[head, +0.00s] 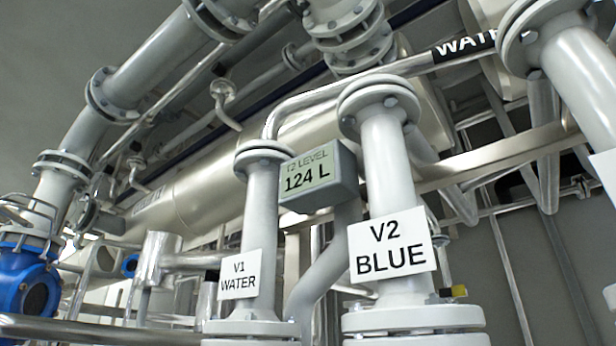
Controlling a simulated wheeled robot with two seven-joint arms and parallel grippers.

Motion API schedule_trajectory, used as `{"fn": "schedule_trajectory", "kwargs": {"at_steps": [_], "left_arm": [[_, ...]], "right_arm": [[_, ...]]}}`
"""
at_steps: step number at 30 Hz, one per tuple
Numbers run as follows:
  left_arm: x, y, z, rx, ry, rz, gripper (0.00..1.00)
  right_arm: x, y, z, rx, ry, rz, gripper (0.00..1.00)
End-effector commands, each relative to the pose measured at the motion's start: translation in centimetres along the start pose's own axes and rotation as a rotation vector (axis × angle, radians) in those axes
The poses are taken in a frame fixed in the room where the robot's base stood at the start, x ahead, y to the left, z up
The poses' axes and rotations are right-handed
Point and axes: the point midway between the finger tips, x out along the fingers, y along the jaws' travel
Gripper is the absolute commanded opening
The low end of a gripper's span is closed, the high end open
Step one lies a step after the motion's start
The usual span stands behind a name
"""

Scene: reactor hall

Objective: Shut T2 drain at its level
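A grey display box (318,176) between two upright pipes reads "T2 LEVEL 124 L". A white sign reading "V1 WATER" (240,276) is on the left upright pipe (262,205). A larger white sign reading "V2 BLUE" (392,246) is on the right upright pipe (384,150). I see no label for a T2 drain, and I cannot make out its valve. Neither of my grippers shows in the head view.
Thick flanged grey pipes (160,55) cross the upper left. A blue valve or pump body (27,285) is at the lower left. A pipe at the upper right bears a black "WATE" label (465,45), partly hidden. Pipework fills most of the view.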

Motion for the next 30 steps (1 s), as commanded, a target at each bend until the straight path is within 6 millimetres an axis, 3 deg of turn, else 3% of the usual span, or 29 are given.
{"fn": "schedule_trajectory", "kwargs": {"at_steps": [30], "left_arm": [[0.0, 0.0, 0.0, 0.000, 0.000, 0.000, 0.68]], "right_arm": [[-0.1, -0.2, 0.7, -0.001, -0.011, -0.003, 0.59]]}}
